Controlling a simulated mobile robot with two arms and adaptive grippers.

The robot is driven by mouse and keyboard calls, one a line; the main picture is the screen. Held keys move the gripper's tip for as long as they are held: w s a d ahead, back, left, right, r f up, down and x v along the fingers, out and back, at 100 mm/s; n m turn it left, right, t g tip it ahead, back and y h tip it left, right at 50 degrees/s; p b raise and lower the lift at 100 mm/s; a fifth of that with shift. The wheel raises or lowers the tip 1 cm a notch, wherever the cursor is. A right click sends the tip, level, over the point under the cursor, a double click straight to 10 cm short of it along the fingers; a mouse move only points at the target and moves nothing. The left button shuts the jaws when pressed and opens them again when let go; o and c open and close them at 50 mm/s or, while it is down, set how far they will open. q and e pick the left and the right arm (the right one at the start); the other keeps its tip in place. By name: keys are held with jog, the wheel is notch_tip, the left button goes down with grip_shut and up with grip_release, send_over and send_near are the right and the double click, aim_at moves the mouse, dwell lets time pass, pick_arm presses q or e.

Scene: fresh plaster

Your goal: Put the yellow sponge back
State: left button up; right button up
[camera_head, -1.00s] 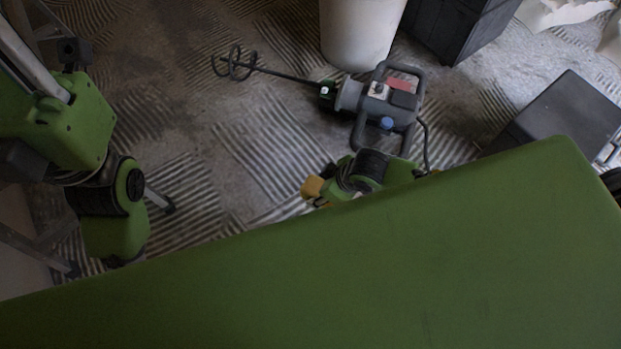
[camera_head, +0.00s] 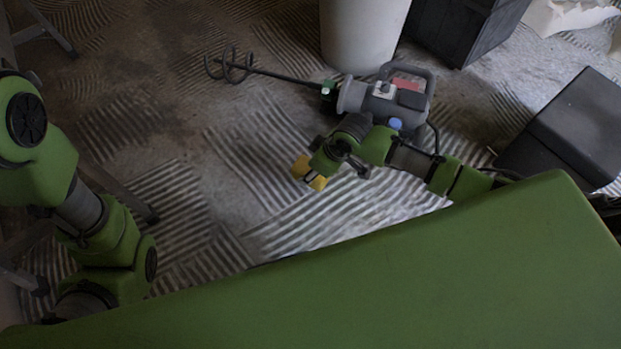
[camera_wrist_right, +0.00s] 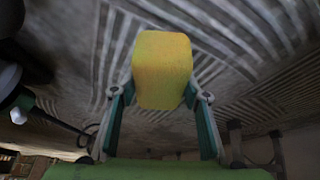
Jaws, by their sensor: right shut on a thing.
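The yellow sponge (camera_head: 309,172) is a small block held at the end of my right arm in the head view, above the ridged grey floor. In the right wrist view the sponge (camera_wrist_right: 162,70) sits between the two fingers of my right gripper (camera_wrist_right: 160,98), which is shut on it. In the head view my right gripper (camera_head: 315,175) is small and partly covers the sponge.
A grey power mixer (camera_head: 385,100) with a long spiral paddle lies beyond my right arm. A pale bucket (camera_head: 362,35), a dark crate (camera_head: 465,28) and a dark grey box (camera_head: 570,125) stand at the back and right. The middle floor is clear.

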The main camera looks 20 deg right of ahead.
jog(key=shift+w+f, duration=0.3)
jog(key=shift+f, duration=0.05)
jog(key=f+b, duration=0.3)
jog(key=shift+w+d+f, duration=0.1)
jog(key=shift+w+f, duration=0.1)
jog(key=shift+w, duration=0.1)
jog(key=shift+f, duration=0.25)
jog(key=shift+r, duration=0.15)
jog(key=o, duration=1.1)
jog(key=shift+c, duration=0.2)
